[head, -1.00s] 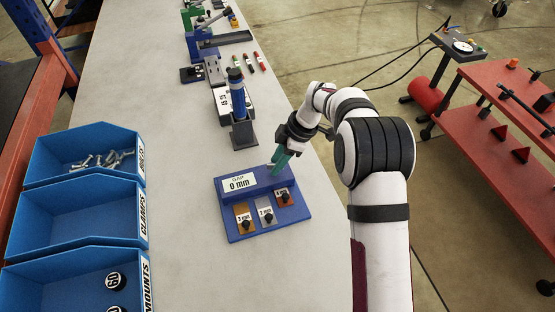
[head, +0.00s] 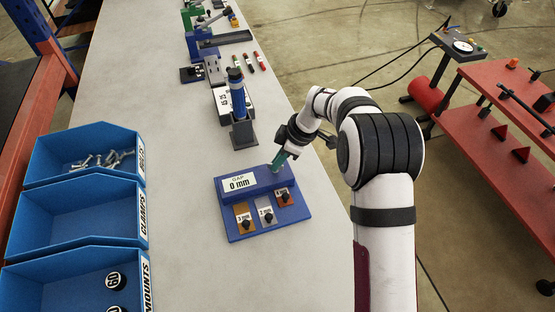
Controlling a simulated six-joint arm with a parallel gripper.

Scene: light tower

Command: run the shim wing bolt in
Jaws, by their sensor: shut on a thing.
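The blue shim fixture (head: 238,221) sits on the bench, with a "GAP 0 mm" label (head: 239,184) on its raised back block. Three shims with black knobs lie in its front: a 3 mm one (head: 244,219), a 2 mm one (head: 266,216) and a third orange one (head: 284,198). My gripper (head: 277,165) is at the right end of the raised block, its green fingers tilted and closed there. The wing bolt is hidden by the fingers or too small to make out.
Blue bins for bolts (head: 85,140), clamps (head: 70,190) and mounts (head: 60,245) stand at the left. A blue cylinder on a dark stand (head: 237,105) is behind the fixture. The bench left of the fixture is clear. A red cart (head: 505,85) is off the bench.

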